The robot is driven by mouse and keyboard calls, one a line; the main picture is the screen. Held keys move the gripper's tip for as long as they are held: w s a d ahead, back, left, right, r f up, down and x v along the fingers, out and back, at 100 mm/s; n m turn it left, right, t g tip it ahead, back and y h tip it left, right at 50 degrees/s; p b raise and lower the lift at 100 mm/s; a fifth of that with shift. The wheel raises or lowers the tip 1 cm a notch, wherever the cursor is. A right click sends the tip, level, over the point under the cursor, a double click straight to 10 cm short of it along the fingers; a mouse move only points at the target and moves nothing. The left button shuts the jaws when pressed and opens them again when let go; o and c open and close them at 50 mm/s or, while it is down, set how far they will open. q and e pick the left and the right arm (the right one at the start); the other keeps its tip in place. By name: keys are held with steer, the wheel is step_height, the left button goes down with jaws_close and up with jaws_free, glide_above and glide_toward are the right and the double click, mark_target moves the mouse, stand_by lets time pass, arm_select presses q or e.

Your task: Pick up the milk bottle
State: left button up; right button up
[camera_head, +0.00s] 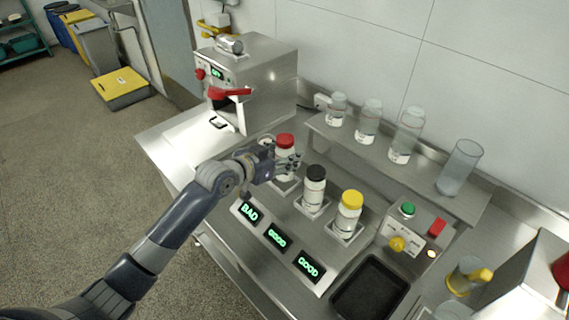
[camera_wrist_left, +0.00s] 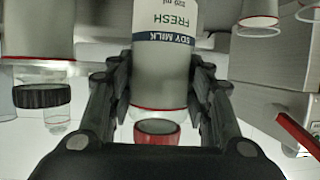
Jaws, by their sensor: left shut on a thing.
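The milk bottle (camera_head: 285,145) has a red cap and stands upright, leftmost in a row of three capped bottles. My left gripper (camera_head: 287,163) is around its body from the left and shut on it. In the left wrist view the bottle (camera_wrist_left: 163,65) appears upside down between the two fingers, with a label reading soy milk and fresh. Its red cap shows low in that view. A square pad (camera_head: 284,187) lies under the bottle, partly hidden by the gripper; I cannot tell whether they touch. My right gripper is not in view.
A black-capped bottle (camera_head: 314,187) and a yellow-capped bottle (camera_head: 348,214) stand to the right on pads. Displays read BAD (camera_head: 249,211), GOOD (camera_head: 276,236) and GOOD (camera_head: 308,266). A raised shelf (camera_head: 435,183) with glassware runs behind. A steel machine (camera_head: 255,80) stands at back left.

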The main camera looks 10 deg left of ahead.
arm_select(q)
steer(key=shift+s, duration=0.8)
steer(key=s+d+r+b, duration=0.1)
steer(key=s+b, duration=0.1)
steer(key=s, duration=1.2)
steer(key=shift+s+d+r+b, duration=0.2)
steer(key=shift+r+b, duration=0.1)
steer(key=shift+b, duration=0.1)
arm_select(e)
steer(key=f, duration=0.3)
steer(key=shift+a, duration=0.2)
